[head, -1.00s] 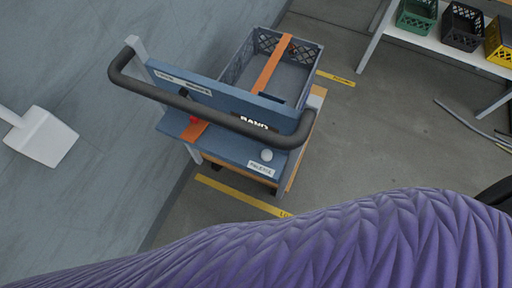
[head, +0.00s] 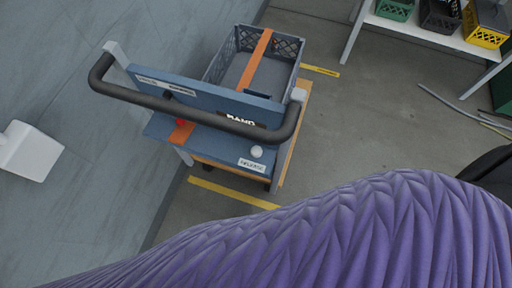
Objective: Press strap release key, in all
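A cart with a blue panel (head: 205,98) and a dark curved handle bar (head: 180,104) stands at the upper left of the head view. A grey crate (head: 284,76) sits on it, with an orange strap (head: 254,62) across it. On the blue ledge below the bar are a round white knob or key (head: 257,152) beside a white label (head: 251,165), whose text I cannot read surely, and a small red part (head: 181,122) near the strap's lower end. Neither of my grippers is in view.
A white shelf (head: 425,34) with green, black and yellow crates stands at the upper right. Grey rods (head: 458,110) lie on the floor below it. A large purple quilted surface (head: 330,235) fills the bottom. Yellow floor strips lie near the cart; grey floor right of it is open.

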